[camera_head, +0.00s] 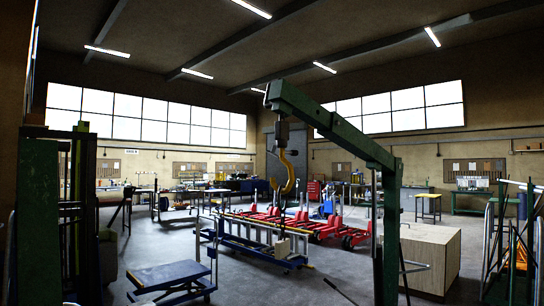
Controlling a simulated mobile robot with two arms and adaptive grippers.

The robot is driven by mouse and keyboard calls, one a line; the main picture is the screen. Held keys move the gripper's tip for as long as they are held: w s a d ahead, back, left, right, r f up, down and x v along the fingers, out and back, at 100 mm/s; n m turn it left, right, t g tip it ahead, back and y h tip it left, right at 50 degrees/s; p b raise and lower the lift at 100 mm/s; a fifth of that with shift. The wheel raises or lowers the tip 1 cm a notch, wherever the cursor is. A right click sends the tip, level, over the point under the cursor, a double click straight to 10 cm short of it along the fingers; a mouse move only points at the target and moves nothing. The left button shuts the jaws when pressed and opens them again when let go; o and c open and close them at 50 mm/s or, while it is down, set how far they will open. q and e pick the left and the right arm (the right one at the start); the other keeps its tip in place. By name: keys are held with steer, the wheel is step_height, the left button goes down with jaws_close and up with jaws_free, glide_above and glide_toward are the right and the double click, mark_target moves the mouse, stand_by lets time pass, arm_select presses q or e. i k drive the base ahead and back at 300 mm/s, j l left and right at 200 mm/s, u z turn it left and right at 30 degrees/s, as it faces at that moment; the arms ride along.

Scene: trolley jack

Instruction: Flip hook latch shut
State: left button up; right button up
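A yellow hook (287,176) hangs below a dark hook block (282,133) from the arm of a green crane (330,125). The hook is in the middle of the head view, in front of the red jacks on the floor. Its latch is too small to make out, so I cannot tell whether it is open or shut. Neither my left nor my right gripper is in view.
The crane's green post (390,235) stands right of the hook. A wooden block (440,258) is behind it. A blue lift table (170,275) and red trolley jacks (318,225) stand on the floor. A green frame (40,215) fills the left side.

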mark_target(274, 147)
steer(key=i+j, duration=0.35)
steer(key=i+j+z, duration=0.15)
steer(key=i+j, duration=0.2)
steer(key=j+z, duration=0.1)
steer(key=z, duration=1)
